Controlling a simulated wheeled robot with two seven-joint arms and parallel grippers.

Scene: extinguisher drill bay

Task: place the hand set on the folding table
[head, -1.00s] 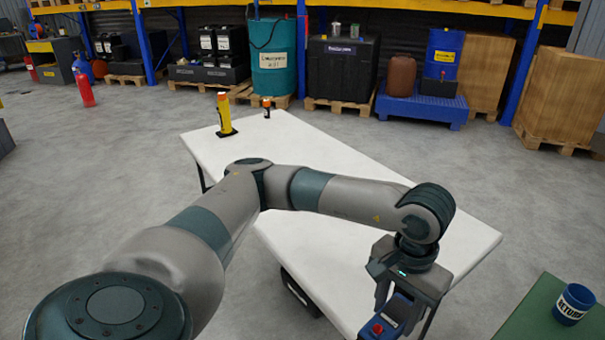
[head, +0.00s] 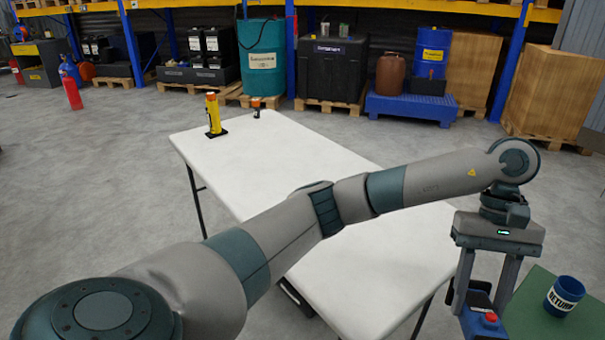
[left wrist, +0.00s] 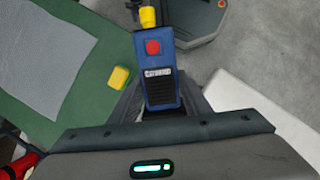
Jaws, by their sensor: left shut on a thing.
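The hand set (head: 480,322) is a blue block with a red button, held in my left gripper (head: 484,306), which is shut on it. In the left wrist view the hand set (left wrist: 156,78) shows a label and a yellow part at its far end. The folding table (head: 270,155) is white and stands in the middle of the head view. My left gripper is off the table's right side, between it and a green bench. The hand set's lower end is cut off in the head view. My right gripper is not in view.
A yellow device (head: 213,116) on a black base and a small orange-topped item (head: 256,107) stand at the table's far end. The rest of the tabletop looks clear. The green bench (head: 530,310) at lower right carries a blue cup (head: 564,296). A yellow block (left wrist: 119,78) lies there.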

